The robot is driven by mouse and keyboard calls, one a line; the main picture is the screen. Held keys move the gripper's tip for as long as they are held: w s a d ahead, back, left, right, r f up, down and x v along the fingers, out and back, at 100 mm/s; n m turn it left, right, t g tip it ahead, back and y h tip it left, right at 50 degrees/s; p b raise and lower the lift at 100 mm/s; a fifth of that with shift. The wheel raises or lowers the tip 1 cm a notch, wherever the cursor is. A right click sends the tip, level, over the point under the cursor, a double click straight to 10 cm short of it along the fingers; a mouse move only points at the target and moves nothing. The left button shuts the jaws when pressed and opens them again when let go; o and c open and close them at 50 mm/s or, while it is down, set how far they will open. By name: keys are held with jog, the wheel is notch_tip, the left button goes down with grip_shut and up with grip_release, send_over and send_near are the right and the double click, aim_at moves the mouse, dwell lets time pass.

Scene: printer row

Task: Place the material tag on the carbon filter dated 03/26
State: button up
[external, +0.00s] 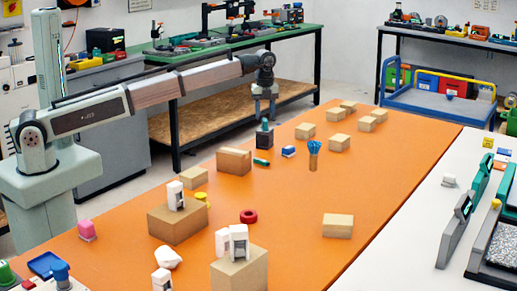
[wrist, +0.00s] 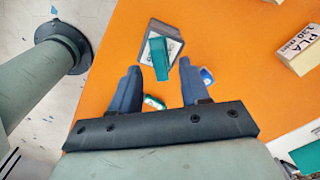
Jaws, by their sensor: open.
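My gripper (external: 264,108) is open and empty, pointing down above a dark block (external: 264,140) with a teal upright piece on top, possibly the material tag (external: 264,125). In the wrist view, the teal piece (wrist: 163,60) rises from the grey block (wrist: 150,35) and lies between and beyond the blue fingertips (wrist: 158,67), apparently untouched. White units, possibly filters, stand on cardboard boxes: one on the left box (external: 176,195), two on the front box (external: 238,242). More white pieces (external: 168,257) lie close by. No 03/26 date is readable.
A small teal piece (external: 261,162), a blue-and-white piece (external: 288,151), a cardboard box (external: 233,161) and a brown cup with blue items (external: 314,157) surround the block. In the wrist view, a box (wrist: 298,45) reads "PLA 220".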

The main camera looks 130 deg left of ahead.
aim_at(265, 119)
notch_tip(265, 119, up, 9)
dwell(0.4)
